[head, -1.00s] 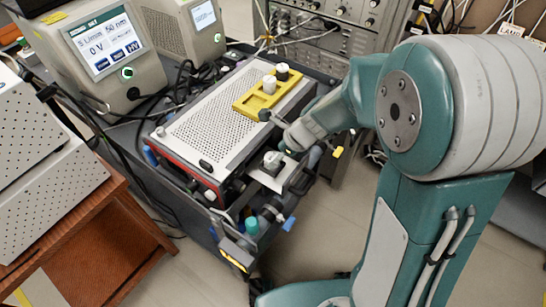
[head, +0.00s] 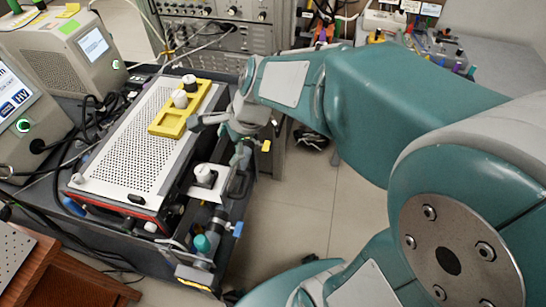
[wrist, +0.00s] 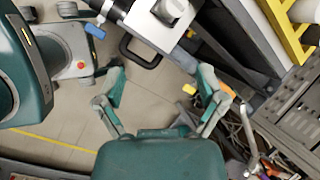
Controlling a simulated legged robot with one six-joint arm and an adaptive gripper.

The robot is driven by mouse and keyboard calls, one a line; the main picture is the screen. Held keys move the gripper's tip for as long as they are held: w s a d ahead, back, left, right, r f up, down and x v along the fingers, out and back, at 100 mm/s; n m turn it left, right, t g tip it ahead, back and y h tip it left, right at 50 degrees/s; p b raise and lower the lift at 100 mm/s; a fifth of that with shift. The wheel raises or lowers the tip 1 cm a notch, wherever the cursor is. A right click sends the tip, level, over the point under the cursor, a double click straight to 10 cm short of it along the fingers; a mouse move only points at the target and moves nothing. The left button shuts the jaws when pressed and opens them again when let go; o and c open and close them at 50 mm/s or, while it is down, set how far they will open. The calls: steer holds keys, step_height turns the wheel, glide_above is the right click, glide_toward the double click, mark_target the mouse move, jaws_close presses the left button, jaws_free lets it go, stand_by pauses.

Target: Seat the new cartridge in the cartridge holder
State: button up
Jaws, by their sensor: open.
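A yellow tray (head: 164,124) on the perforated instrument holds two small cylinders side by side: a white one (head: 180,99) and a black-topped one (head: 190,83). I cannot tell which is the new cartridge. A metal mount with a white round piece (head: 204,174), apparently the cartridge holder, is at the instrument's front right side. It also shows at the top of the wrist view (wrist: 168,12). My gripper (head: 218,138) is open and empty, above the right side between tray and mount. In the wrist view its fingers (wrist: 162,92) are spread wide over the floor.
The perforated instrument (head: 135,140) stands on a dark cart. Pipe fittings and a teal cap (head: 202,243) sit at the cart's front right. Display units (head: 75,60) stand at the left and a rack (head: 225,25) behind.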

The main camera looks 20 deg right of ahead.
steer(key=s+d+r+n+t+h, duration=0.1)
steer(key=s+d+r+n+h, duration=0.1)
steer(key=s+n, duration=0.4)
steer(key=s+d+r+n+t+h, duration=0.1)
steer(key=s+d+r+n, duration=0.3)
steer(key=n, duration=0.7)
steer(key=s+h, duration=0.1)
steer(key=s, duration=0.1)
steer(key=shift+s+t, duration=0.3)
steer(key=shift+t, duration=0.1)
